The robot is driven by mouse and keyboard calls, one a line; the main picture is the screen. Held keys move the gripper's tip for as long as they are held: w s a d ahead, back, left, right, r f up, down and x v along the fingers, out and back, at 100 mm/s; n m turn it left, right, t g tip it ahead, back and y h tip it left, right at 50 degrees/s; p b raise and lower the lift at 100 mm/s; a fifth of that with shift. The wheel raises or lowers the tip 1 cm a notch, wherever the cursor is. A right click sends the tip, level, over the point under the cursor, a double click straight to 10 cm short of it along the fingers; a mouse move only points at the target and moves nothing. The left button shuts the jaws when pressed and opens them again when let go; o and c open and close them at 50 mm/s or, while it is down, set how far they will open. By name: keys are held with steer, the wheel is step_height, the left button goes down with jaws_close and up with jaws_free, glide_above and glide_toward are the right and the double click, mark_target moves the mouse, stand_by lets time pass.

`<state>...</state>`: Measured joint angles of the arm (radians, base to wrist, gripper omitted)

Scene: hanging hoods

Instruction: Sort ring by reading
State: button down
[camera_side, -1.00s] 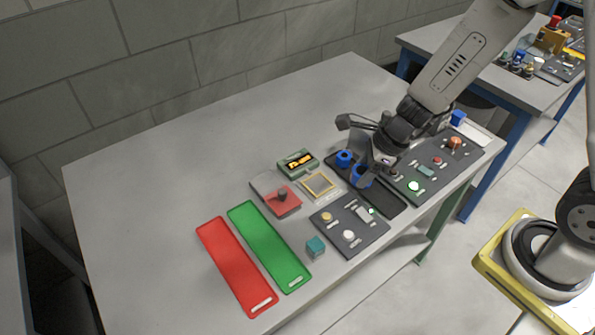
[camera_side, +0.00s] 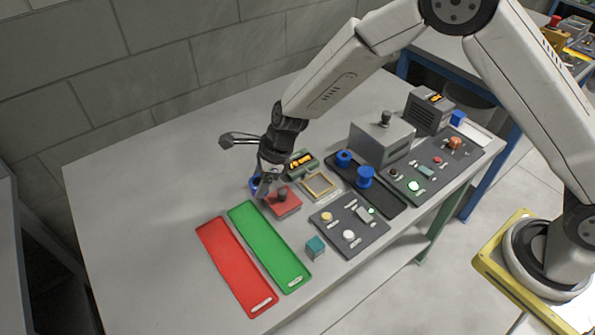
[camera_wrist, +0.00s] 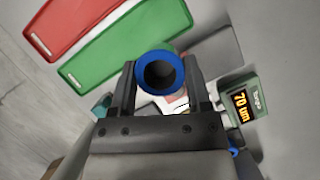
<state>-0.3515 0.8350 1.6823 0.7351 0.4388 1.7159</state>
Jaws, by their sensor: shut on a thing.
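My gripper (camera_side: 263,188) is shut on a blue ring (camera_wrist: 159,53), which sits between the two fingers in the wrist view. In the side view the gripper is over the left part of the red-and-grey gauge base with a dark post (camera_side: 283,192). Whether the ring touches the base I cannot tell. The green display unit (camera_wrist: 245,112) reads "70 um" in orange. The green tray (camera_side: 268,247) and red tray (camera_side: 235,265) lie empty at the front left. Two more blue rings (camera_side: 344,157) (camera_side: 366,174) stand on the black rack (camera_side: 385,201).
A tan-framed pad (camera_side: 319,186) lies right of the gauge base. Two dark button panels (camera_side: 349,222) (camera_side: 436,170), a teal cube (camera_side: 315,246) and two grey boxes (camera_side: 382,138) (camera_side: 428,112) stand nearby. The table's left side is clear.

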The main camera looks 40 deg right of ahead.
mark_target(243, 219)
steer(key=shift+n, duration=0.3)
steer(key=shift+w+a+f, duration=0.2)
steer(key=shift+a, duration=0.45)
steer(key=shift+w+a+f, duration=0.15)
steer(key=shift+w+a, duration=0.05)
steer(key=shift+a, duration=0.4)
steer(key=shift+w+a+f, duration=0.2)
steer(key=shift+a, duration=0.45)
steer(key=shift+f, duration=0.2)
steer(key=shift+f, duration=3.15)
steer(key=shift+f, duration=0.6)
jaws_free()
steer(key=shift+r, duration=0.15)
steer(key=shift+v, duration=3.75)
